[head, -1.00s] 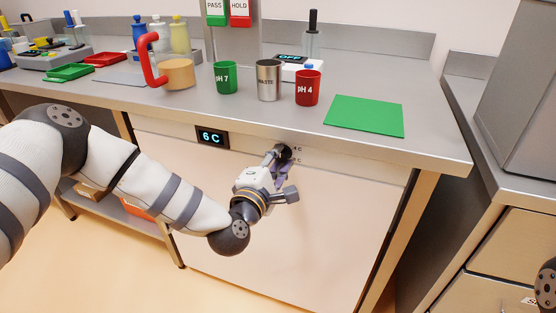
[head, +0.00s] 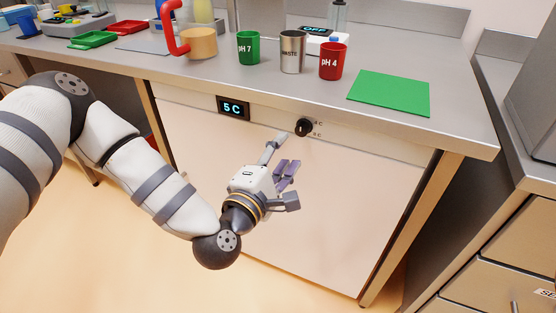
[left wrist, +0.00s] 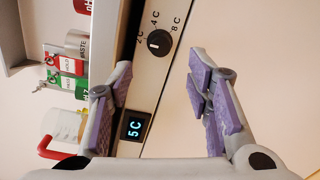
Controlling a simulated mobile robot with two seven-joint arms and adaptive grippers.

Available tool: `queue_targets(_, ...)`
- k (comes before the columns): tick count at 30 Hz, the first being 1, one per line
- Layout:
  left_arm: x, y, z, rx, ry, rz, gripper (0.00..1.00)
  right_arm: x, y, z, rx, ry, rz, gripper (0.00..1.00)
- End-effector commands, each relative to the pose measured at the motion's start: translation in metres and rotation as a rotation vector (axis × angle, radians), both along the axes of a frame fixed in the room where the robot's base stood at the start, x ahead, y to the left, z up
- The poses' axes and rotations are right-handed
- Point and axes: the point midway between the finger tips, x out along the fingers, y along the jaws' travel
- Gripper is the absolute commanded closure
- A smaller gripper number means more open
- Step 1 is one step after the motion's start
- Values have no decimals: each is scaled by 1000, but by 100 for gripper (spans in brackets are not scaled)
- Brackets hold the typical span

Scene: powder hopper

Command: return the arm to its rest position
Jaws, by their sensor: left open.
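My left gripper (head: 279,158) is open and empty in front of the cream cabinet front, below and left of the black knob (head: 304,126). Clear space shows between its fingers and the knob. In the left wrist view the open fingers with purple pads (left wrist: 160,70) spread on either side of the picture, and the knob (left wrist: 158,43) shows beyond them with temperature marks around it. The display (head: 232,107) reads 5 C, and it also shows in the left wrist view (left wrist: 134,127). My right gripper is not in view.
The metal bench (head: 300,88) above carries a green pH 7 cup (head: 248,48), a steel waste cup (head: 292,52), a red pH 4 cup (head: 333,62) and a green mat (head: 389,92). Drawers (head: 515,250) stand at the right. The floor before the cabinet is open.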

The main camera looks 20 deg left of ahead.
Motion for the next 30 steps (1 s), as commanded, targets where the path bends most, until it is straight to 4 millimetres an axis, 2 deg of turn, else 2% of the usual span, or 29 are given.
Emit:
queue_targets(3, -23, 1, 0, -2, 3, -1, 55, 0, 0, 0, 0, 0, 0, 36)
queue_targets(6, -33, 2, 1, 0, 1, 1, 55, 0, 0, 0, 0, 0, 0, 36)
queue_targets(20, -36, 1, 1, 2, 3, -2, 55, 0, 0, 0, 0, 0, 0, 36)
queue_targets(23, -47, -13, -17, 68, 73, -63, 55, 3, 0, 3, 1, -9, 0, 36)
queue_targets(26, -88, -47, -69, 266, 263, -249, 55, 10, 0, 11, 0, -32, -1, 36)
queue_targets(27, -115, -58, -94, 373, 359, -354, 55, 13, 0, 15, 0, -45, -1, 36)
queue_targets(29, -161, -67, -131, 534, 496, -519, 55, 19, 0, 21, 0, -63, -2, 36)
queue_targets(30, -196, -68, -152, 638, 582, -634, 55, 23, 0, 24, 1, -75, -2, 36)
